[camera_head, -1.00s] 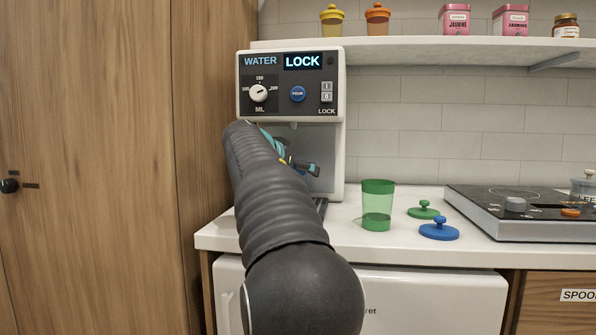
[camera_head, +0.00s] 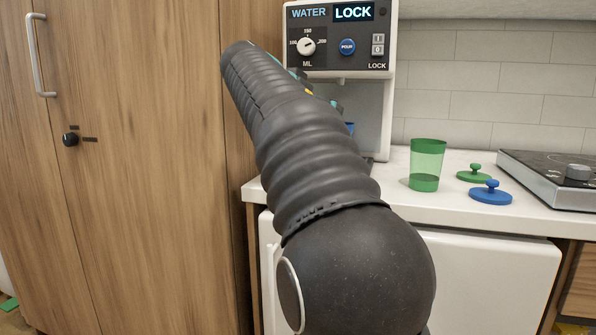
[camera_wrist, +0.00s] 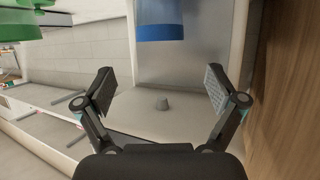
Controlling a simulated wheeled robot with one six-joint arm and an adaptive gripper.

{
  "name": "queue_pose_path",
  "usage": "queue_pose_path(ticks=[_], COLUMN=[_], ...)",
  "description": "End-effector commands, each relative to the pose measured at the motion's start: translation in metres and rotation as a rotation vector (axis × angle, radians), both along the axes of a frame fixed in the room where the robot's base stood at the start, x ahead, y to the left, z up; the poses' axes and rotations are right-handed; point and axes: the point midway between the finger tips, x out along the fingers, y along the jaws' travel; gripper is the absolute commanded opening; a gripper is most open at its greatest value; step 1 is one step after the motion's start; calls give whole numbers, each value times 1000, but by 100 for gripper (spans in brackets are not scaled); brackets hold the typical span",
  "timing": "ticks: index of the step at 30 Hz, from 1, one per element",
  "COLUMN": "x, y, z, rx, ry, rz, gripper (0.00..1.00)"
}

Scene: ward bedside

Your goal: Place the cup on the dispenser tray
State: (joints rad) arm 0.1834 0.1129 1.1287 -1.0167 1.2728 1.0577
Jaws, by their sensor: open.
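A blue cup (camera_wrist: 160,22) shows at the top of the wrist view, which looks upside down, in front of the dispenser's grey panel. In the head view only a sliver of blue (camera_head: 350,128) shows beside my arm. My gripper (camera_wrist: 160,88) is open and empty, its two fingers spread and apart from the blue cup. The water dispenser (camera_head: 338,78) stands at the counter's left end, its display reading LOCK. Its tray (camera_head: 368,162) is mostly hidden behind my arm, so I cannot tell whether the cup rests fully on it. A green see-through cup (camera_head: 427,160) stands on the counter to the right.
A green lid (camera_head: 474,174) and a blue lid (camera_head: 490,194) lie right of the green cup. A hob (camera_head: 560,178) is farther right. A wooden cabinet (camera_head: 150,170) stands close on the left. The white counter (camera_head: 455,210) is clear along its front.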

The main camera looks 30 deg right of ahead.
Motion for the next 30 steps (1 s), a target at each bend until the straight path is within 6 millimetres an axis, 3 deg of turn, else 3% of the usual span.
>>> queue_pose_path(ticks=[7, 11, 23, 30], x=[-2, -14, -105, -189], y=[4, 25, 145, 222], z=[-4, -26, -175, -287], rx=[8, 53, 257, 363], ry=[14, 92, 424, 548], rz=[16, 112, 631, 965], gripper=[94, 94, 94, 94])
